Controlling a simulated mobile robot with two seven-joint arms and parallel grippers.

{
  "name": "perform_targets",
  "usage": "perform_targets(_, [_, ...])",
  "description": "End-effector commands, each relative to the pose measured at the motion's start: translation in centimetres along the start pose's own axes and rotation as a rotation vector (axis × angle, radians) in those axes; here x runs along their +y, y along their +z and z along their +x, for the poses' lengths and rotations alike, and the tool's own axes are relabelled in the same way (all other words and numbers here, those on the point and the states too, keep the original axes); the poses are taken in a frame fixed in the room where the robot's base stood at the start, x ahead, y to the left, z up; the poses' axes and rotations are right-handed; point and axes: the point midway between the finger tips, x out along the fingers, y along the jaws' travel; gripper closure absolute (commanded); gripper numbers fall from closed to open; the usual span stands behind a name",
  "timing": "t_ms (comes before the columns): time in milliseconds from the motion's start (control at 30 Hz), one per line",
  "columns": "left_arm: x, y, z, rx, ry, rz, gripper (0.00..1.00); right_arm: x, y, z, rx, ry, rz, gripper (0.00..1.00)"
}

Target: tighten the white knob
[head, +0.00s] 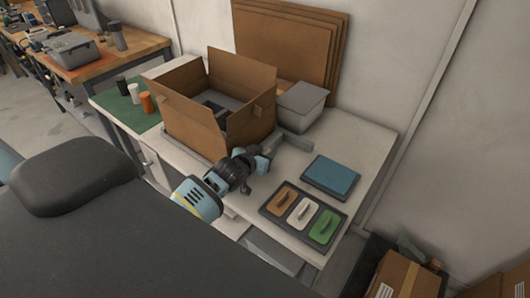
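I cannot make out a white knob for certain. A white handled piece (303,212) lies in a dark tray (267,211) at the front right of the table, between an orange-brown one (284,198) and a green one (323,226). A small white cylinder (134,93) stands on the green mat at the table's left end. My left gripper (270,155) is over the table, close to the near right side of the open cardboard box, apart from the tray. Its fingers are too small and covered to read. My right gripper is out of view.
The open cardboard box (191,122) holds something dark grey. Behind it are a grey bin (302,105) and leaning brown panels (285,40). A blue flat case (331,177) lies behind the tray. The table's right end (365,145) is clear.

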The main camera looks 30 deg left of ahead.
Motion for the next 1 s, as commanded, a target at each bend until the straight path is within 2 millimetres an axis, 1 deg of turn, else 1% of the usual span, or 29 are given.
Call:
perform_targets(267, [0.02,-0.07,0.14,0.001,0.000,0.000,0.64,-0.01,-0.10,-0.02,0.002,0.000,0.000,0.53])
perform_targets(367, [0.02,-0.07,0.14,0.001,0.000,0.000,0.75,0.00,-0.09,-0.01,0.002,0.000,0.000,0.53])
perform_targets(500, [0.01,-0.06,0.13,0.001,0.000,0.000,0.94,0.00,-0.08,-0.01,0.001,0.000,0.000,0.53])
perform_targets(567, [0.01,-0.06,0.13,0.001,0.000,0.000,1.00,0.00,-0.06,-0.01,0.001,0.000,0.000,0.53])
perform_targets(767, [-0.04,-0.09,0.16,0.001,0.012,0.008,1.00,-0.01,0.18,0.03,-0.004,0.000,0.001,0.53])
perform_targets(1000, [-0.04,-0.08,0.21,0.002,0.092,0.043,1.00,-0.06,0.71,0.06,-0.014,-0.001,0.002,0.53])
